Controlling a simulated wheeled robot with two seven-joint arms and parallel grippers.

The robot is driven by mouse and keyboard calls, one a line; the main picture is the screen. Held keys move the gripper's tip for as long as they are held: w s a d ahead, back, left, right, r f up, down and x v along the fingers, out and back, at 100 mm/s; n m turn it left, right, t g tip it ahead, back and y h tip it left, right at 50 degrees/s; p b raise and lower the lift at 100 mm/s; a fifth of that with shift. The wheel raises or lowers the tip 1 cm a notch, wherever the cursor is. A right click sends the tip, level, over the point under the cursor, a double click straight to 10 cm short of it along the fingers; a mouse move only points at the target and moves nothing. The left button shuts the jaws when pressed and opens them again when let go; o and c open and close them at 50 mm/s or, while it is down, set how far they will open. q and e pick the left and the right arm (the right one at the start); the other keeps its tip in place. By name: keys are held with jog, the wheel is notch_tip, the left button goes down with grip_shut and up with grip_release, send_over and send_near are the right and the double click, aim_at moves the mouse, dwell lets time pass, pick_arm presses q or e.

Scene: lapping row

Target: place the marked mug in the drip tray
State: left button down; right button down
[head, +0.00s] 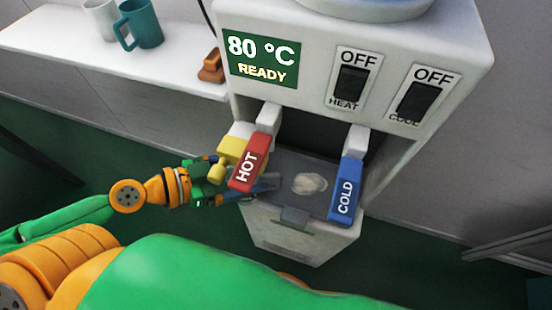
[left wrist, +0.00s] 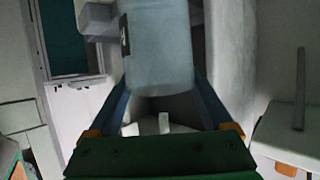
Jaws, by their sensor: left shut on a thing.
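In the left wrist view a pale grey mug (left wrist: 158,55) with a small dark mark on its side sits between the two fingers of my left gripper (left wrist: 162,95). The gripper is shut on it. In the head view my left gripper (head: 235,190) reaches in from the left under the red HOT lever (head: 247,165). That lever and a yellow part (head: 231,150) hide most of the fingers, and I cannot make out the mug there. The grey drip tray (head: 285,206) lies below the taps, with a pale patch on it. My right gripper is not in view.
The blue COLD lever (head: 345,190) hangs over the tray's right side. A display (head: 260,60) reads 80 °C READY; the HEAT (head: 352,80) and COOL (head: 421,100) switches read OFF. A teal mug (head: 143,25) and white mug (head: 100,18) stand on the shelf (head: 60,40) at upper left.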

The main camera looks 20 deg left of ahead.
pick_arm(q)
jog(key=shift+w+d+r+p, duration=0.3)
jog(key=shift+w+d+p, duration=0.2)
jog(key=shift+w+p, duration=0.1)
jog(key=shift+w+d+p, duration=0.1)
jog(key=shift+w+p, duration=0.15)
jog(key=shift+p, duration=0.2)
jog(key=p+x, duration=0.2)
jog(key=x, duration=0.2)
jog(key=shift+w+d+f, duration=0.1)
jog(key=shift+d, duration=0.3)
jog(key=shift+f, duration=0.2)
